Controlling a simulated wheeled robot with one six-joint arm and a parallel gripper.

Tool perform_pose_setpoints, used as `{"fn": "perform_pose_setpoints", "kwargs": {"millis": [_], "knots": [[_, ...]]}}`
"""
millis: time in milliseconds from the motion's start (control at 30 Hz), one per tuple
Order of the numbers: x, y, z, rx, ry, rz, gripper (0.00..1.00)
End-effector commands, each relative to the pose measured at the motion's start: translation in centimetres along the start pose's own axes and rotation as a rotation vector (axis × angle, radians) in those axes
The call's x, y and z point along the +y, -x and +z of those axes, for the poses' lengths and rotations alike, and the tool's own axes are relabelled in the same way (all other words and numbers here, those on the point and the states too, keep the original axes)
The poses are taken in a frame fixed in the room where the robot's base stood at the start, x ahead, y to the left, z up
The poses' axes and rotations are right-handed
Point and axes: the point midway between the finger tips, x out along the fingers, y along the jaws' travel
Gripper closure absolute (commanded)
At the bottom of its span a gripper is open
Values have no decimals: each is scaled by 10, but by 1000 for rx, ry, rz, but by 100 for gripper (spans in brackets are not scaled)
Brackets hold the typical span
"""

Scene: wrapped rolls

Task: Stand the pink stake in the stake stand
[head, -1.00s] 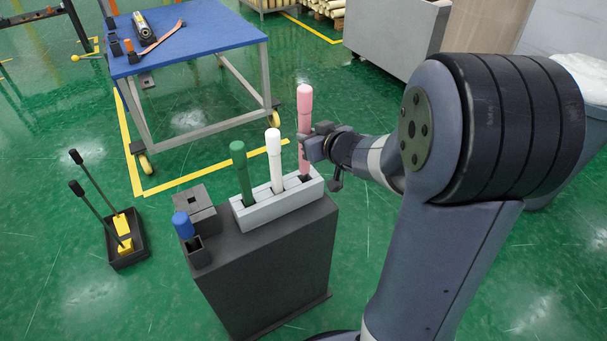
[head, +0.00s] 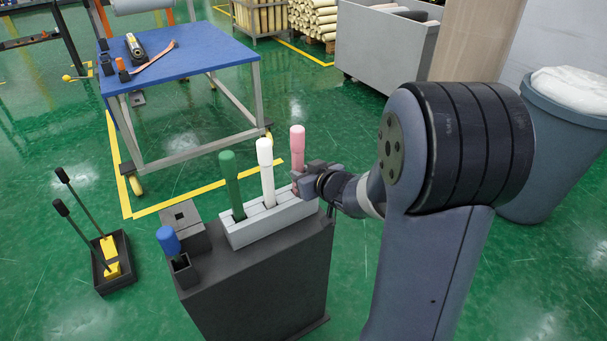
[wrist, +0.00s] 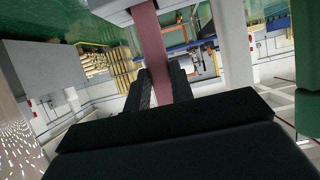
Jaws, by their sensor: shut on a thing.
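The pink stake (head: 297,145) stands upright at the right end of the light grey stake stand (head: 262,226). My gripper (head: 301,186) is shut on it low down, just above the stand, and hides its lower part. In the wrist view the pink stake (wrist: 150,40) runs between the dark fingers (wrist: 160,85) toward the stand (wrist: 112,10) at the top edge. I cannot tell how deep its end sits. A white stake (head: 266,170) and a green stake (head: 230,185) stand in the same stand, left of the pink one.
The stand is on a dark cabinet (head: 265,270). A blue-topped stake (head: 168,240) in a small dark holder and a dark block with a square hole (head: 181,216) are at its left. A blue table (head: 190,60) is behind; a bin (head: 555,150) is at right.

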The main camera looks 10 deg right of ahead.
Motion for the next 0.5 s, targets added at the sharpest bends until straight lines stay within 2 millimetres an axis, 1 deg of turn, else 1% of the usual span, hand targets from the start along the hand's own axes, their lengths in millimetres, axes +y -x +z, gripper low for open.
{"fn": "perform_pose_setpoints", "kwargs": {"millis": [100,133,367,500], "knots": [[0,-2,4,1,-1,0,100],[0,-2,4,0,-1,0,75],[0,-1,3,-1,-1,0,56],[0,-1,3,-1,-1,0,56]]}}
